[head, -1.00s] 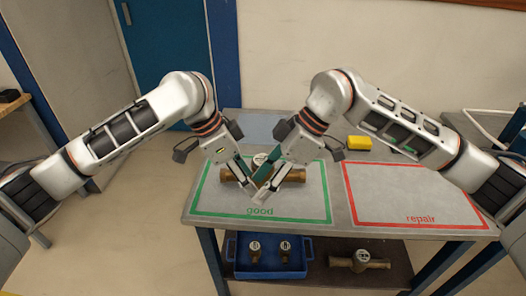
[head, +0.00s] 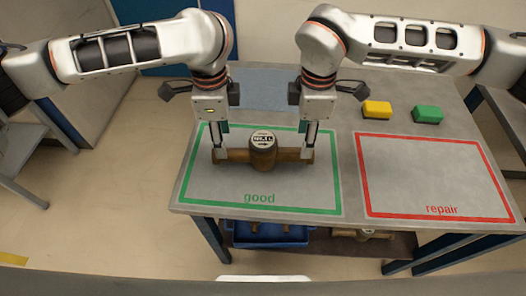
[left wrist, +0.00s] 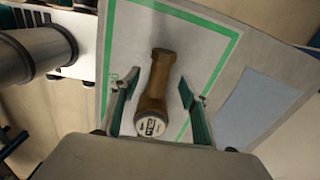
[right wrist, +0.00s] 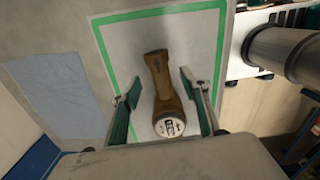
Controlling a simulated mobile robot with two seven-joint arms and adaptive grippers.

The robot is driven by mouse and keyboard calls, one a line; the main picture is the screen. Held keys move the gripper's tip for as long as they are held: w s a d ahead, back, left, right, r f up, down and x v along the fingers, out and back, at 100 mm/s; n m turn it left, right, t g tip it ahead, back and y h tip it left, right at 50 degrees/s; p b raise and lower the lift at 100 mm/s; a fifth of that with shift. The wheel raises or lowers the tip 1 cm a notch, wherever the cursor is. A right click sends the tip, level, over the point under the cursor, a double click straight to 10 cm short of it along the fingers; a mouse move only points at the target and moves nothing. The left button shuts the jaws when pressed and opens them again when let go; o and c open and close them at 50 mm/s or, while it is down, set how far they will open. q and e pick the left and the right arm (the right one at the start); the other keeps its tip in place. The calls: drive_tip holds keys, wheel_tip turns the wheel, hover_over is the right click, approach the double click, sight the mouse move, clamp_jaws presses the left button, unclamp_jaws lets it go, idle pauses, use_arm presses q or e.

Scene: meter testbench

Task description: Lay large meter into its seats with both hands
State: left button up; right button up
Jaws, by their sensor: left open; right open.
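The large meter (head: 263,157) is a brass pipe body with a round white-faced dial in its middle. It lies crosswise inside the green "good" outline (head: 259,209) on the table. My left gripper (head: 220,150) is open at the meter's left end, and my right gripper (head: 311,150) is open at its right end. In the left wrist view the brass pipe (left wrist: 157,80) lies between the open fingers (left wrist: 158,100). In the right wrist view the pipe (right wrist: 163,85) also lies between the open fingers (right wrist: 162,95). I cannot make out any seats.
The red "repair" outline (head: 437,209) on the right is empty. A yellow block (head: 377,109) and a green block (head: 428,114) lie behind it. A blue bin (head: 262,234) and another brass meter (head: 360,234) are on the shelf below. A blue-grey mat (head: 265,90) lies at the back.

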use_arm(q)
drive_tip(key=shift+w+f, duration=0.15)
drive_tip(key=shift+f, duration=3.8)
use_arm(e)
drive_tip(key=shift+w+f, duration=0.15)
drive_tip(key=shift+f, duration=3.75)
use_arm(q)
clamp_jaws()
use_arm(e)
clamp_jaws()
use_arm(q)
drive_tip(key=shift+r, duration=0.1)
